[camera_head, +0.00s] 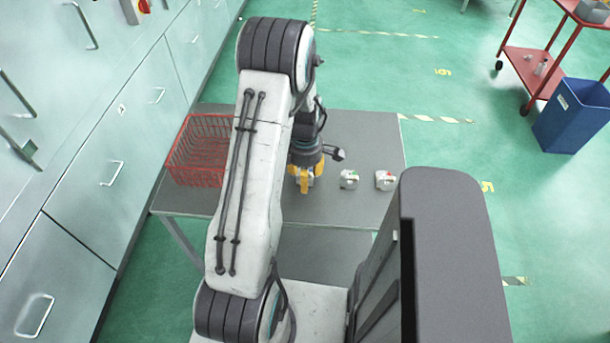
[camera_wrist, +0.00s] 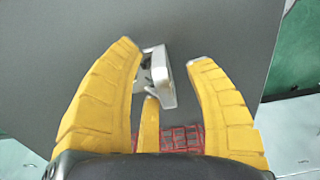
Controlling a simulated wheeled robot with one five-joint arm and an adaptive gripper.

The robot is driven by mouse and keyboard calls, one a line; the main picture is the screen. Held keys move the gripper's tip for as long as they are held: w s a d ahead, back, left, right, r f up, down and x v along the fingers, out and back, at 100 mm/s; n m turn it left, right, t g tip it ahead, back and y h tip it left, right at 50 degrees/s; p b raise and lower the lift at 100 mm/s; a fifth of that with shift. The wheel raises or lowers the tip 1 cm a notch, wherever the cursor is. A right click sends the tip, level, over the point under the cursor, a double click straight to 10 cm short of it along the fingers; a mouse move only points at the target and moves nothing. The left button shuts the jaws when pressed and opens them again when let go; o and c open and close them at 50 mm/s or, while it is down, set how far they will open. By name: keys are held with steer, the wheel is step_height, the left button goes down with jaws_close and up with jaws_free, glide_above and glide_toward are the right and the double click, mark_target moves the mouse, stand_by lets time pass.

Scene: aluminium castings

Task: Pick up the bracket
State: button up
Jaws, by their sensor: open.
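A silver-grey metal casting, seemingly the bracket (camera_wrist: 163,77), is between the yellow fingers of my gripper (camera_wrist: 162,58) in the wrist view. It has a flat plate and a thin bent arm. The fingers are spread, with a visible gap on its right side; I cannot tell whether the third finger below touches it. In the head view my gripper (camera_head: 304,183) points down over the grey table (camera_head: 240,206), and this casting is hidden there.
Two small castings stand right of my gripper, one with a green mark (camera_head: 349,179) and one with a red mark (camera_head: 385,180). A red wire basket (camera_head: 190,181) is at the table's left. A blue bin (camera_head: 573,122) and red trolley (camera_head: 525,70) stand on the floor at right.

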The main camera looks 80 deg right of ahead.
steer(key=shift+c, duration=0.3)
jaws_close()
stand_by(0.3)
